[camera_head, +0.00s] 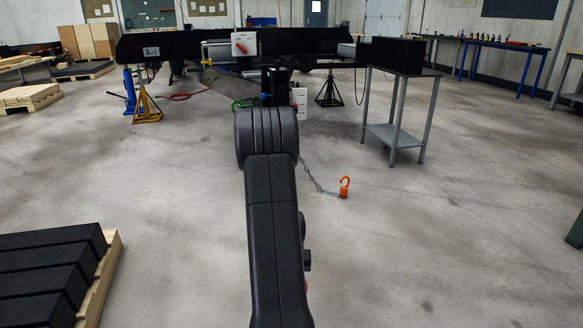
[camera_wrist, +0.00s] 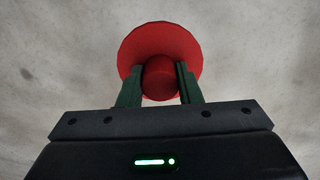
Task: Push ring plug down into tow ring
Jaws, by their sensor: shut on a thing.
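In the wrist view, my gripper (camera_wrist: 160,76) has its two dark green fingers closed on the sides of a red round knob. The knob stands in front of a wide red disc (camera_wrist: 158,38), and together they look like the ring plug. Only grey concrete floor shows behind it. In the head view, my arm hides the gripper and the plug. The black trailer frame (camera_head: 310,40) stretches across the back, beyond my arm. I cannot make out the tow ring in either view.
A grey stand (camera_head: 393,135) bears a black box at right. An orange hook (camera_head: 344,187) on a chain is right of my arm. A pallet of black blocks (camera_head: 45,275) lies front left.

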